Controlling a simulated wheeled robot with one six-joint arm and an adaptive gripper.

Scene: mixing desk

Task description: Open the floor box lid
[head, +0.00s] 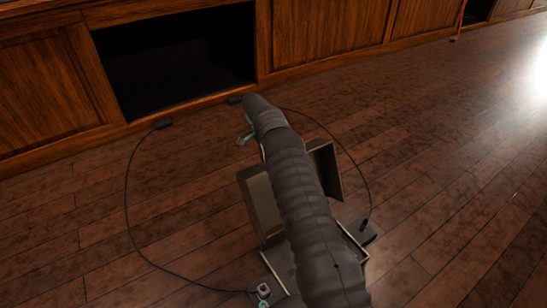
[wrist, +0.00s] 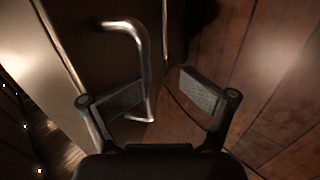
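The floor box (head: 268,258) is set in the wooden floor, its middle hidden behind my arm in the head view. Its lid (head: 260,203) stands raised and tilted up, showing on both sides of my arm. In the wrist view a bent metal handle (wrist: 128,27) runs on a dark panel, down behind the left finger. My gripper (wrist: 160,92) is open, its two padded fingers well apart. The handle's lower end lies between the fingers, near the left one; I cannot tell whether they touch. In the head view the fingers are mostly hidden.
A wooden cabinet row (head: 330,35) stands at the back, with a dark open bay (head: 175,60). A black cable (head: 127,190) loops over the floor at left, and another curves at right to a small dark block (head: 366,228). Floor to the right is clear.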

